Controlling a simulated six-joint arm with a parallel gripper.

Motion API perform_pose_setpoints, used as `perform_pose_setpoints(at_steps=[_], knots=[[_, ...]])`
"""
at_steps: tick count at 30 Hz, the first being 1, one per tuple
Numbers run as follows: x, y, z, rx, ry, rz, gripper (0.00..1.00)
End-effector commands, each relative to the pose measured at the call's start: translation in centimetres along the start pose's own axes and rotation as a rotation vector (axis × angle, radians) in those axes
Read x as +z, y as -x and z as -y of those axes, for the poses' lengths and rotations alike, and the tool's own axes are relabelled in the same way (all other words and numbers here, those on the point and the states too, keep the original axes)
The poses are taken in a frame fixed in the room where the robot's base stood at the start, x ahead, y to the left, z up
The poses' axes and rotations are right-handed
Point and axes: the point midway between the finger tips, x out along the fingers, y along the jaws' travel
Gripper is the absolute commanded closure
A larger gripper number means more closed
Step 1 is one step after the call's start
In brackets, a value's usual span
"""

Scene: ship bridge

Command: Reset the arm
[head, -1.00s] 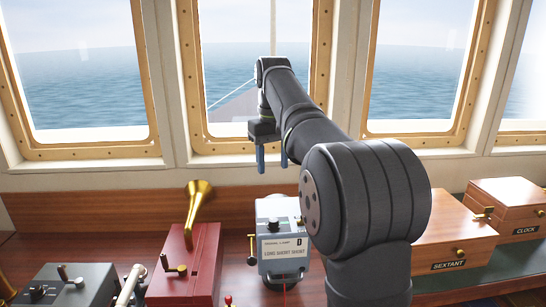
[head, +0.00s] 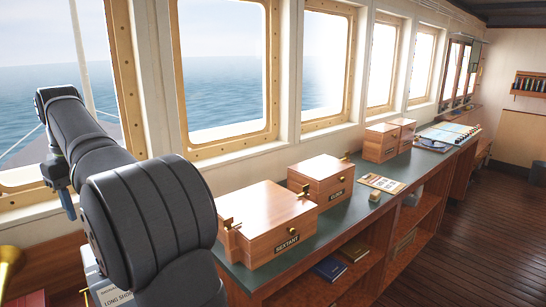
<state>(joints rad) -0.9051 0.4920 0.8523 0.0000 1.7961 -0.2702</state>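My arm stretches from the bottom left toward the window in the head view. My gripper (head: 70,206) hangs from its end at the far left, fingers down, in front of the window sill. One blue finger shows; the other is hidden behind my arm. A second earlier the two fingers stood clearly apart with nothing between them, and no held thing shows now. The grey signal lamp box (head: 108,293) is mostly hidden behind my arm at the bottom left.
A sextant box (head: 272,224) and a clock box (head: 321,180) stand on the green-topped counter (head: 395,190) right of my arm. More wooden boxes (head: 381,142) stand farther along. Books (head: 330,268) lie on the shelf below. The wooden floor (head: 470,235) at right is clear.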

Motion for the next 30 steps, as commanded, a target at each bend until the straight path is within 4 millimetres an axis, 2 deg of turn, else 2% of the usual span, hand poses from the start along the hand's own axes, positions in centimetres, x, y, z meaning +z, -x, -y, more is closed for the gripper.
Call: perform_pose_setpoints(at_steps=[18, 24, 30], knots=[[0.1, -12.1, 0.0, -0.001, 0.000, 0.004, 0.52], [0.0, -14.7, 0.0, -0.001, 0.000, 0.002, 0.52], [0.0, -15.8, 0.0, 0.000, -0.001, 0.001, 0.52]])
